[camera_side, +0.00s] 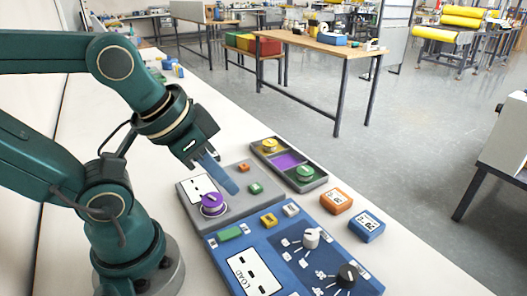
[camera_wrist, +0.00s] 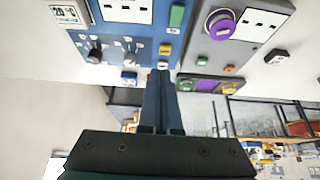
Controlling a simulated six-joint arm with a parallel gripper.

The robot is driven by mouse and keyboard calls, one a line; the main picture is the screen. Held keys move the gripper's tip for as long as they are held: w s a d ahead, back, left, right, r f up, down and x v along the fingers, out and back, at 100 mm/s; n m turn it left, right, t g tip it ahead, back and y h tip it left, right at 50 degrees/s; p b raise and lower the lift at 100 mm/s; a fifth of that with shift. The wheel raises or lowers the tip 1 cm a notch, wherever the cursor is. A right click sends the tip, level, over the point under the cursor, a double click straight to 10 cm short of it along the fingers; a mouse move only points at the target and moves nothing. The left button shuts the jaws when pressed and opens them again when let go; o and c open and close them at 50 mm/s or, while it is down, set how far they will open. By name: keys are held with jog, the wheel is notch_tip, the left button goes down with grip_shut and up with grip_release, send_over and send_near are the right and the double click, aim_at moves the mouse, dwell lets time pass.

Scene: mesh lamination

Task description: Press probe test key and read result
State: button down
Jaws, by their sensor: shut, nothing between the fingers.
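My gripper (camera_side: 236,190) is shut and empty, its blue fingers pointing down and right above the grey panel (camera_side: 232,207). The tips appear close to the panel's small green key (camera_side: 256,188); I cannot tell whether they touch anything. An orange key (camera_side: 244,168) sits farther back. A purple round knob (camera_side: 212,204) stands at the panel's left, by a white socket plate (camera_side: 197,190). In the wrist view the shut fingers (camera_wrist: 161,75) reach up toward the edge between the blue and grey panels. No key label is readable as probe test.
A dark tray (camera_side: 262,153) lies behind. Orange (camera_side: 336,201) and blue (camera_side: 367,226) blocks sit to the right.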

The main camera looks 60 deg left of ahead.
dwell(0.3)
jog(key=w+a+r+m+t, duration=0.35)
jog(key=w+r+t, duration=0.2)
jog(key=w, duration=0.25)
jog(key=w+a+r+m+t, duration=0.2)
jog(key=w+r+m+t, duration=0.3)
jog(key=w+r, duration=0.25)
jog(key=m+g+h, duration=0.4)
jog(key=m+g, duration=0.1)
jog(key=g, duration=0.3)
send_over(250, 186)
notch_tip(250, 186, down, 15)
jog(key=shift+r, duration=0.2)
jog(key=shift+d+f, duration=0.1)
jog(key=shift+f, duration=4.3)
